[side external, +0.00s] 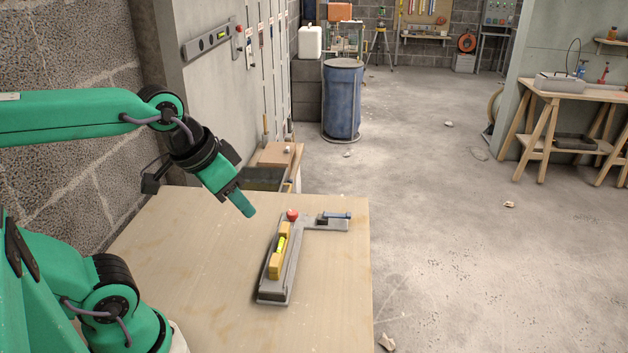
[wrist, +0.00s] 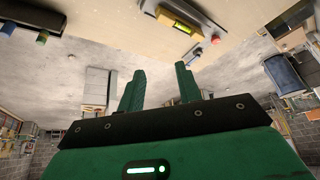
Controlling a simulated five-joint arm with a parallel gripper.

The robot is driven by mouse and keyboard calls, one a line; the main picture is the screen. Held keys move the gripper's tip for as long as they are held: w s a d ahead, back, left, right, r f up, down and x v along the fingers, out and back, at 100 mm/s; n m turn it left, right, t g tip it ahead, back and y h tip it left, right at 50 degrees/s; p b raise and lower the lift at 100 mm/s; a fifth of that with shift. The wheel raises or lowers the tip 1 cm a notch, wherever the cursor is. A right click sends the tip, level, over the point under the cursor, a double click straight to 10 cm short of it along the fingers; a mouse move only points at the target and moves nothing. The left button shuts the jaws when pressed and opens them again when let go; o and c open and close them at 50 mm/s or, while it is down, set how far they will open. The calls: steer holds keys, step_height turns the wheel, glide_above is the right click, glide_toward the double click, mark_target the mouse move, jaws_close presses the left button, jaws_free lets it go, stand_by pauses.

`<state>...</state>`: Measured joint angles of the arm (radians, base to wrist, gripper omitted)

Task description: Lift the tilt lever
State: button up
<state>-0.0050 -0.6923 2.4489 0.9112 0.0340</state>
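A grey L-shaped fixture (side external: 287,268) lies on the wooden table. It carries a yellow spirit level with a green vial (side external: 280,250) and a red knob (side external: 292,215) at its far corner. The level (wrist: 178,21) and red knob (wrist: 215,38) show at the top there.
The wooden table (side external: 180,280) is clear around the fixture. A dark tray (side external: 263,178) and a brown block (side external: 280,154) stand beyond its far edge. A blue barrel (side external: 342,100) stands on the floor behind. A wall is at the left.

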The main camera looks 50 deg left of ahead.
steer(key=w+a+r+m+g, duration=0.1)
steer(key=w+r+m+g, duration=0.15)
steer(key=w, duration=0.75)
steer(key=m+g, duration=0.3)
steer(key=m, duration=0.3)
glide_above(349, 214)
step_height(349, 214, down, 17)
steer(key=shift+f, duration=0.15)
steer(key=shift+f, duration=0.2)
steer(key=shift+f, duration=3.8)
